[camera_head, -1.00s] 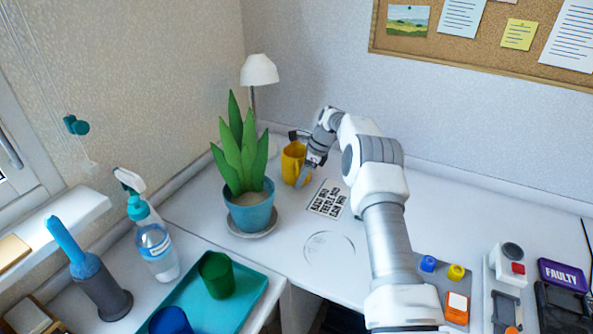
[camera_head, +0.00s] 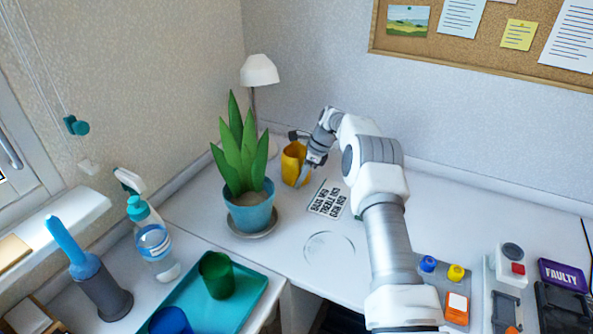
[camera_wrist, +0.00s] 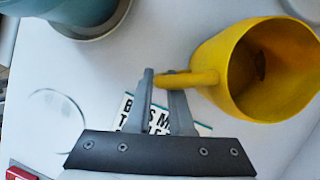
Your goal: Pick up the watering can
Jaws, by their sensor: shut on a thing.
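A yellow vessel (camera_head: 291,163) with an open top and a side handle stands at the back of the white desk, beside the potted plant; it looks like a mug or small can, and I see no spout. In the wrist view the yellow vessel (camera_wrist: 222,70) is at the right, its opening facing the camera. My gripper (camera_wrist: 165,78) has its two fingers closed on the handle, one finger on each side. In the head view my gripper (camera_head: 303,178) is at the vessel's right side, partly hidden by the arm. I cannot tell whether the vessel is lifted.
A plant in a blue pot (camera_head: 251,214) stands close on the left, with a white lamp (camera_head: 259,70) behind. A printed card (camera_head: 328,200) and a clear disc (camera_head: 330,246) lie in front. A spray bottle (camera_head: 152,240) and teal tray (camera_head: 245,300) are front left.

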